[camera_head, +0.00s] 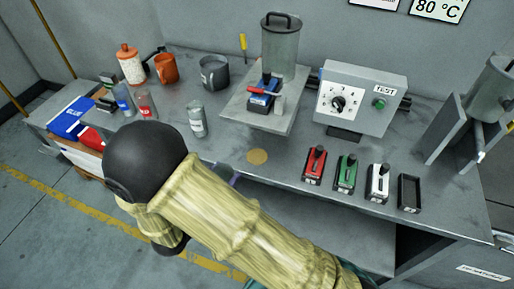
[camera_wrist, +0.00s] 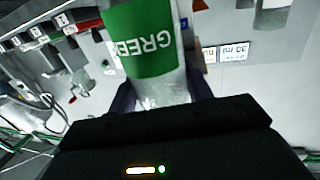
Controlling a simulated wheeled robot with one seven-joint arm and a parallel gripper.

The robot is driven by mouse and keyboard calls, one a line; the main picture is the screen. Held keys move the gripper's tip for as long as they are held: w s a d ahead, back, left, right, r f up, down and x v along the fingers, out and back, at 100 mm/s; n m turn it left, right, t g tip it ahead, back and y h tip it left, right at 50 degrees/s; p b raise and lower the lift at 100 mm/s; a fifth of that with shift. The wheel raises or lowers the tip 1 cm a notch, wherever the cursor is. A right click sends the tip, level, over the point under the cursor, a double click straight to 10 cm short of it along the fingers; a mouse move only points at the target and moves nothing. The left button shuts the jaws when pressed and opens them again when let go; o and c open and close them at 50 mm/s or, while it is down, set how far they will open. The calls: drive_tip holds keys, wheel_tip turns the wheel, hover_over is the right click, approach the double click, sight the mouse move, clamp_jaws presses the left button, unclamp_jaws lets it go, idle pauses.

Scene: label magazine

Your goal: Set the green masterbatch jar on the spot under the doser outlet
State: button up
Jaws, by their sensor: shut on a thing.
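The green masterbatch jar (camera_wrist: 151,45) is a clear jar with a green label, seen in the wrist view. My gripper (camera_wrist: 160,98) is shut around its lower part in that view. In the head view my arm hides the jar and most of the gripper. A round tan spot (camera_head: 257,156) lies bare on the bench top near its front edge. The doser (camera_head: 279,52) has a clear hopper above a grey plate, with a blue and red unit (camera_head: 263,91) on the plate. I cannot see its outlet clearly.
Blue (camera_head: 123,100), red (camera_head: 147,106) and pale (camera_head: 196,120) jars stand on the bench's left, near an orange mug (camera_head: 165,69) and a grey mug (camera_head: 214,74). A control box (camera_head: 360,92) stands right of the doser. Red (camera_head: 314,168), green (camera_head: 345,174) and white (camera_head: 377,184) units line the front.

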drive_tip(key=shift+a+r, duration=0.25)
drive_tip(key=shift+s, duration=0.1)
drive_tip(key=p+x, duration=0.1)
drive_tip(key=x, duration=1.2)
drive_tip(key=shift+w+d+r, duration=0.15)
drive_tip(key=shift+w+r, duration=0.1)
drive_tip(key=x, duration=0.4)
drive_tip(key=shift+w+d+f+p, duration=0.15)
drive_tip(key=shift+w+p, duration=0.05)
drive_tip(key=shift+p, duration=0.2)
